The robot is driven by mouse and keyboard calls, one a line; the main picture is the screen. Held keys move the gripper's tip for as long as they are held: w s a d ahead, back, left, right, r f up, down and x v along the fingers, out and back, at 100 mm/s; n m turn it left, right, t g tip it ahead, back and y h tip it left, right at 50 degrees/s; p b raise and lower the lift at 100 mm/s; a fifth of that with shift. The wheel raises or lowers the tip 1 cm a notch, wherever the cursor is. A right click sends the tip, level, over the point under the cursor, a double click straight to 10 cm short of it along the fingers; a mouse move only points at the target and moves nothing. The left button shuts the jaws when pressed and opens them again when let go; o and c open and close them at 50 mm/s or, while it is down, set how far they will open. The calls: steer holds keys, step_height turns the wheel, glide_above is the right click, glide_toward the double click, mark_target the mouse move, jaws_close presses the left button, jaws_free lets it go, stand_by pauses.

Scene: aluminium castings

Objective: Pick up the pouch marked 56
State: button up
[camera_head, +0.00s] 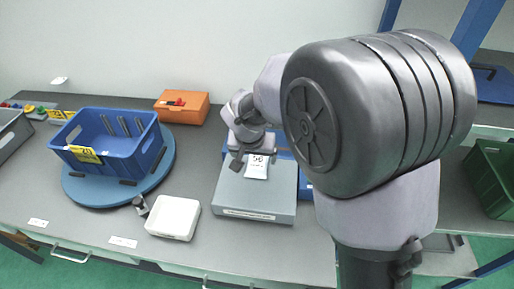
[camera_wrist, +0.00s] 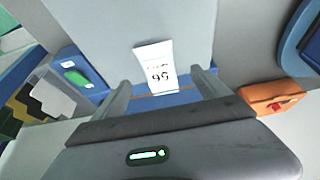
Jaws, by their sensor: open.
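The pouch marked 56 (camera_head: 257,171) is small and white and lies on top of a grey box (camera_head: 230,195) with a label on its front. In the wrist view the pouch (camera_wrist: 153,59) shows its number upside down, roughly between the lines of the two fingers and mostly beyond their tips. My gripper (camera_head: 248,158) is open and empty, just behind the pouch in the head view. In the wrist view my gripper (camera_wrist: 161,77) has one finger on each side of the pouch's near end. I cannot tell the height of the fingertips over the box.
A blue crate (camera_head: 143,158) marked 20 stands on a round blue turntable (camera_head: 75,188) at left. A white tray (camera_head: 173,217) is left of the grey box. An orange case (camera_head: 182,107) stands behind. A green crate (camera_head: 492,175) is at far right.

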mark_target(257, 164)
steer(key=b+x, duration=0.1)
steer(key=x, duration=0.2)
steer(key=b+x, duration=0.1)
steer(key=x, duration=0.2)
steer(key=shift+d+f, duration=0.1)
steer(key=shift+d, duration=0.15)
steer(key=shift+w, duration=0.15)
steer(key=shift+f+b, duration=0.1)
steer(key=shift+b, duration=0.3)
